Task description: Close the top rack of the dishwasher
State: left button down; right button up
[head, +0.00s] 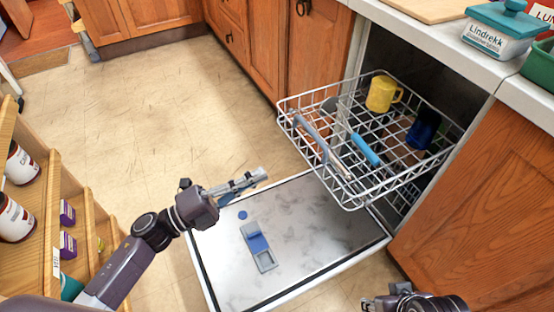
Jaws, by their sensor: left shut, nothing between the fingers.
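The top rack (355,205) of the dishwasher is a white wire basket, pulled out over the open door. It holds a yellow mug (380,94), a dark blue cup (421,133) and utensils with blue handles. The dishwasher door (310,228) is folded down flat, its inner face showing. My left gripper (262,174) is shut and empty, left of the rack and above the door, apart from the rack. My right gripper (368,304) shows only in part at the bottom edge, below the rack; its fingers are unclear.
Wooden cabinets (480,215) flank the dishwasher under a white counter (403,32). A teal-lidded container (497,42) stands on the counter. A wooden shelf (70,235) with jars is close at the left. The floor (150,110) behind my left arm is clear.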

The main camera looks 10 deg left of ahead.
aim_at(307, 149)
pick_arm(q)
jog(key=x, duration=1.3)
jog(key=shift+w+d, duration=0.2)
jog(key=shift+w, duration=0.05)
jog(key=shift+d+r, duration=0.1)
